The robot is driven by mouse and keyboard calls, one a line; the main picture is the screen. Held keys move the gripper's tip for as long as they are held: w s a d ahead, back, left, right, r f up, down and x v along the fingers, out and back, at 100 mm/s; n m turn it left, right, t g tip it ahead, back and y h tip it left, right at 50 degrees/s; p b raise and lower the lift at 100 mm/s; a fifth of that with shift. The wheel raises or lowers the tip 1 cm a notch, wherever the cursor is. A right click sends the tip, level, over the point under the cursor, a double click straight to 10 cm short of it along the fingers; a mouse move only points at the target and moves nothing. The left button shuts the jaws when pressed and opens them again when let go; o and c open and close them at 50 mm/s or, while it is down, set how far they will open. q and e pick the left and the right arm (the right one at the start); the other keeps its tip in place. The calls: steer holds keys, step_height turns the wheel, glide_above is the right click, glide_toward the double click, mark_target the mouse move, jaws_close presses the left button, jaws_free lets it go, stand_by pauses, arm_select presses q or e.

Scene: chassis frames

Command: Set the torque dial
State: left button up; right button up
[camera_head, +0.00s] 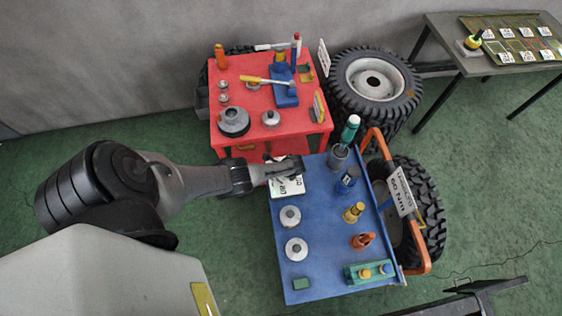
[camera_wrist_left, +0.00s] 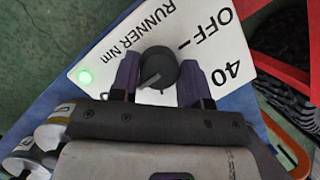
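The dial is a dark round knob (camera_wrist_left: 158,68) on a white panel (camera_wrist_left: 215,50) printed "OFF", "40" and "RUNNER Nm". A pale pointer mark on the knob faces lower left in the left wrist view. A green light (camera_wrist_left: 85,77) glows on the panel. My left gripper (camera_wrist_left: 160,82) has one purple finger on each side of the knob; contact with it is unclear. In the head view the left gripper (camera_head: 298,168) covers the knob, and the panel (camera_head: 287,186) sits at the blue cart's upper left corner. My right gripper is not seen.
The blue cart (camera_head: 325,255) also holds a green-handled tool (camera_head: 350,130), discs and small fittings. A "60 Nm" sign (camera_head: 400,192) stands by the wheel at its right. A red cart (camera_head: 300,125) with tools stands behind. A grey table (camera_head: 500,62) is at upper right.

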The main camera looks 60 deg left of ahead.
arm_select(q)
steer(key=o, duration=0.4)
steer(key=shift+o, duration=0.2)
steer(key=shift+r, duration=0.1)
steer(key=p+v, duration=0.5)
steer(key=v, duration=0.8)
steer(key=shift+r, duration=0.25)
steer(key=shift+d, duration=0.15)
